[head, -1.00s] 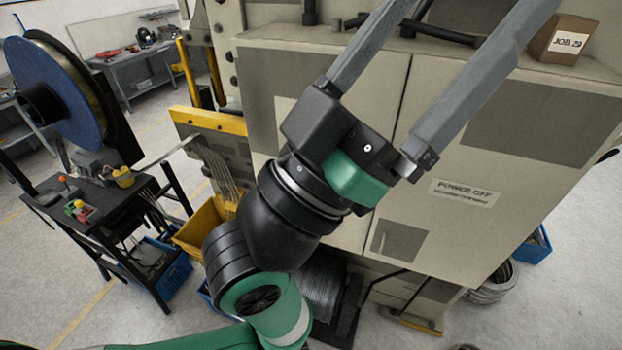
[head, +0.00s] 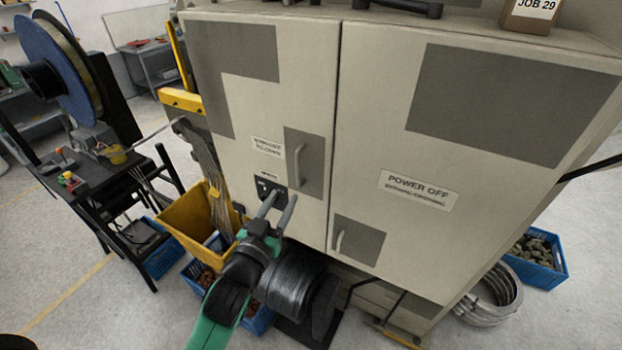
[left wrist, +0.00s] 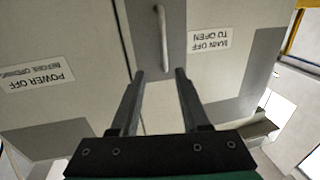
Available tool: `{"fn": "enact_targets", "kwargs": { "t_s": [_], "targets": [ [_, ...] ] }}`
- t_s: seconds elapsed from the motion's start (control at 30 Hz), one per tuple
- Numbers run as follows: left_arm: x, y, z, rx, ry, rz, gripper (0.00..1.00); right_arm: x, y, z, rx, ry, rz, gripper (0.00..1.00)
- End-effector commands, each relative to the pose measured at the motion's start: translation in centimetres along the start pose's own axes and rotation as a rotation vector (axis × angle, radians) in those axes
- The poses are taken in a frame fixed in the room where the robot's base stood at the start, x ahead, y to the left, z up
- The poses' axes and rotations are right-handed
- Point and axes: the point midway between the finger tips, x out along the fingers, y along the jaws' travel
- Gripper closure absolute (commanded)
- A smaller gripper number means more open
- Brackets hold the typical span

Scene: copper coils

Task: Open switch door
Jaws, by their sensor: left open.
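A beige cabinet has two closed doors, a left door (head: 232,75) and a right door (head: 385,150). The left door carries an upright handle (head: 298,165) on a grey patch, a white label (head: 267,148) and a small black switch panel (head: 268,188). The handle also shows in the left wrist view (left wrist: 162,38), beyond my fingertips. My left gripper (head: 281,202) is open and empty in front of the left door, below the handle and apart from it in the head view. In the left wrist view its fingers (left wrist: 159,73) point toward the handle. My right gripper is not in view.
The right door has its own handle (head: 339,241) and a POWER OFF label (head: 418,190). Below stand a yellow bin (head: 185,238), a dark wire coil (head: 298,285) and a blue crate (head: 535,262). A black bench (head: 95,200) stands left. A box (head: 533,15) sits on top.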

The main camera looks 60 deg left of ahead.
Motion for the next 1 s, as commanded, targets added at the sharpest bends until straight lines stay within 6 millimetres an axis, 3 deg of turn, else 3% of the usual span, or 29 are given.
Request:
{"fn": "enact_targets", "kwargs": {
  "t_s": [0.03,0.27,0.7,1.0],
  "targets": [
    [-0.1,-0.6,0.8,0.004,-0.010,-0.012,0.54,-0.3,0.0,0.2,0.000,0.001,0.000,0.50],
    [0.8,-0.8,0.5,0.002,-0.008,-0.018,0.54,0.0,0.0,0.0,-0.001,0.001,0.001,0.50],
    [9.7,-0.9,0.4,0.001,-0.007,-0.016,0.54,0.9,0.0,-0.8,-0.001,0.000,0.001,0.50],
    [11.7,-0.9,0.5,0.001,-0.006,-0.015,0.54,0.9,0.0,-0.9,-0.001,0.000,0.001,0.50]
  ]
}}
